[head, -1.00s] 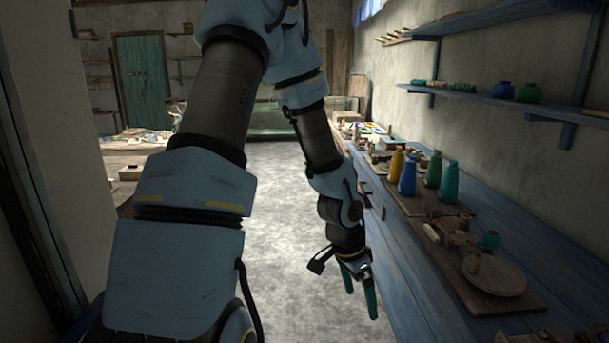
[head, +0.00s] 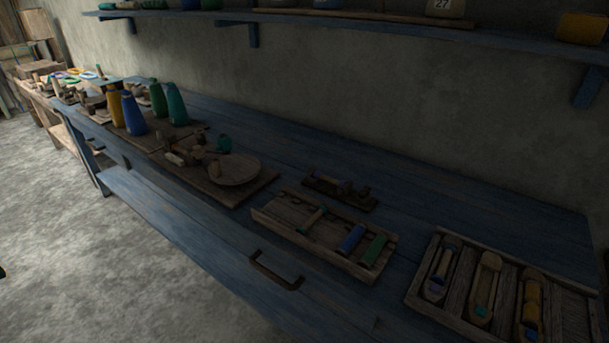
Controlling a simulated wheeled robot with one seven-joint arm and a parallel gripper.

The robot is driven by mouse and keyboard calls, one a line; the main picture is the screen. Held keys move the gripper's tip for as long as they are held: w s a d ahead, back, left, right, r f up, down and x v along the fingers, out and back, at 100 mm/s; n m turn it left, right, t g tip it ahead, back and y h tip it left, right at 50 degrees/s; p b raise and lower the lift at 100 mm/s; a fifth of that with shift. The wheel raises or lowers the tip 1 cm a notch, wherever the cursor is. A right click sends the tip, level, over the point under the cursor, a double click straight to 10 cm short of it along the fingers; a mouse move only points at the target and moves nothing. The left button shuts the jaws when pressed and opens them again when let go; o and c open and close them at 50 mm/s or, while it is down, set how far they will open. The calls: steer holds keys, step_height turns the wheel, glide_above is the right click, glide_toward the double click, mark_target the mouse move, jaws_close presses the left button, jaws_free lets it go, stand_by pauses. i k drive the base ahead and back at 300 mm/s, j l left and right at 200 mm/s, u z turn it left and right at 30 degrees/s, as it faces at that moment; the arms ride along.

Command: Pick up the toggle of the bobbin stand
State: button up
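A wooden board (head: 226,198) on the blue bench carries yellow (head: 116,108), blue (head: 134,115) and green (head: 176,104) cone-shaped bobbins at its far end. Small wooden parts (head: 198,150), a little green piece (head: 224,144) and a round wooden disc (head: 234,170) sit at its near end. A shallow wooden tray (head: 283,230) to the right holds a blue roll (head: 352,239), a green roll (head: 374,251) and a thin stick with green ends (head: 311,219). I cannot tell which piece is the toggle.
A wooden case (head: 418,296) with boat-shaped shuttles stands at the right. A small dark wooden block (head: 340,190) lies behind the tray. A blue shelf (head: 330,17) runs above. The floor (head: 110,230) at left is clear.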

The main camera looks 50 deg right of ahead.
mark_target(363, 193)
steer(key=l+z, duration=0.45)
steer(key=l, duration=0.25)
steer(key=l+z, duration=0.45)
steer(key=l, duration=0.25)
